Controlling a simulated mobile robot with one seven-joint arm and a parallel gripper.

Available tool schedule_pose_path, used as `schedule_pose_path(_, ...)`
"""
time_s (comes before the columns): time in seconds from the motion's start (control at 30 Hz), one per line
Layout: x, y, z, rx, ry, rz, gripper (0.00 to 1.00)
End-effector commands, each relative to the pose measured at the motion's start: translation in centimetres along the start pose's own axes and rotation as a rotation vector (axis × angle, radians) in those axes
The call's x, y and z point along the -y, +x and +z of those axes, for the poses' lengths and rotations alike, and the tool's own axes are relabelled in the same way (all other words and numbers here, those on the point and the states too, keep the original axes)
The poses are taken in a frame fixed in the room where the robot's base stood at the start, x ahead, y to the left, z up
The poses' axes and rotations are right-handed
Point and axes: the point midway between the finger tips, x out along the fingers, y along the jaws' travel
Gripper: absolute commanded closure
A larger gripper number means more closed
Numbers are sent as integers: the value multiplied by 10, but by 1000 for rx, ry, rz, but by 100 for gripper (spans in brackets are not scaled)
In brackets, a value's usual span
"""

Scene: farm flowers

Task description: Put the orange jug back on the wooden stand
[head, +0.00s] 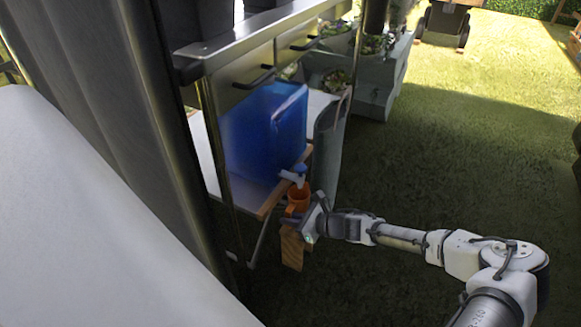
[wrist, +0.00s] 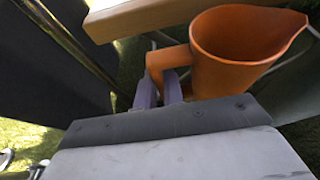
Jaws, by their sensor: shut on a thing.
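The orange jug (head: 299,197) is in the head view, below the tap of a blue water container. In the wrist view the jug (wrist: 240,45) appears large, with its open mouth up and its spout to the right. My gripper (wrist: 160,90) is shut on the jug's handle, with the two purple-grey fingers at it. In the head view my gripper (head: 303,217) partly hides the jug's lower part. A wooden stand (head: 292,250) shows just beneath the jug; I cannot tell whether they touch. A wooden board edge (wrist: 150,15) lies behind the jug in the wrist view.
The blue container (head: 255,130) with its tap (head: 295,174) stands on a shelf close above the jug. A metal counter (head: 260,35) and dark panel are at the left. A grey-green planter (head: 375,80) stands behind. Open grass (head: 470,130) lies to the right.

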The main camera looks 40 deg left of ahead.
Motion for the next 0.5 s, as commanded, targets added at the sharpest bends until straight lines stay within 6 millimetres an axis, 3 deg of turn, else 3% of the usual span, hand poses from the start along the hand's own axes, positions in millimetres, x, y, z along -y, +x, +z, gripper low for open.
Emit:
schedule_pose_path(0.03,-1,5,-11,-1,2,1,100)
schedule_pose_path(0.2,0,11,-26,-1,1,0,100)
schedule_pose_path(0.5,0,11,-27,0,0,0,100)
